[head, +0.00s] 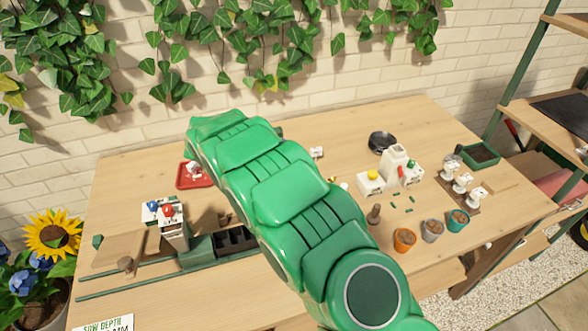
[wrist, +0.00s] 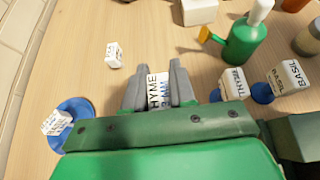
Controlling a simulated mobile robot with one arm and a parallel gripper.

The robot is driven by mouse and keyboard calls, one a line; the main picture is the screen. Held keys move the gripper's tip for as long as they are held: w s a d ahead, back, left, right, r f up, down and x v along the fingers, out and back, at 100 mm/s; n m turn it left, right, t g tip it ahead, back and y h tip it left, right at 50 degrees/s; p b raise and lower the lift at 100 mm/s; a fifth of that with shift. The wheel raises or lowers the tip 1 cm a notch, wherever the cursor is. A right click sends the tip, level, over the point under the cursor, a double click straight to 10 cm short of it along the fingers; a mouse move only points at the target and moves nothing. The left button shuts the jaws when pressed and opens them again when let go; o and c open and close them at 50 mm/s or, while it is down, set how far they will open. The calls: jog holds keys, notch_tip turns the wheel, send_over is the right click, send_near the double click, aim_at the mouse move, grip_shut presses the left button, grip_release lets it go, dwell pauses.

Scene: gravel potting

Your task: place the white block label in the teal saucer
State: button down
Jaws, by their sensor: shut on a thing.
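My gripper (wrist: 157,78) is shut on a white block label (wrist: 158,92) with dark lettering that reads THYME, held between the two grey fingers in the wrist view. A round blue saucer (wrist: 82,106) lies to the left of the gripper, with another small white lettered block (wrist: 56,122) in it; I cannot tell whether this is the teal saucer. A further small white block (wrist: 113,55) stands on the table, up and left of the fingers. In the head view my green arm hides the gripper and the held block.
More lettered blocks, THYME (wrist: 232,82) and BASIL (wrist: 288,76), stand right of the gripper. A green bottle (wrist: 243,42) is behind them. In the head view, a red tray (head: 182,184), a black dish (head: 382,141) and several pots, including a teal one (head: 458,223), occupy the table.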

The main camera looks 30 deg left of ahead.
jog(key=shift+w+a+f, duration=0.35)
jog(key=shift+w+f, duration=0.05)
jog(key=shift+f, duration=0.2)
jog(key=shift+w+a+f, duration=0.3)
jog(key=shift+w+f, duration=0.15)
jog(key=shift+f, duration=0.2)
jog(key=shift+w+a+f, duration=0.35)
jog(key=shift+w+f, duration=0.05)
jog(key=shift+f, duration=1.8)
jog(key=shift+w+f, duration=0.1)
jog(key=shift+f, duration=0.05)
jog(key=c, duration=0.9)
grip_release()
jog(key=shift+c, duration=0.2)
jog(key=shift+a, duration=0.1)
jog(key=shift+s+a+r, duration=0.3)
jog(key=shift+s+r, duration=0.05)
jog(key=shift+r, duration=0.05)
jog(key=v, duration=1.1)
jog(key=shift+d, duration=0.1)
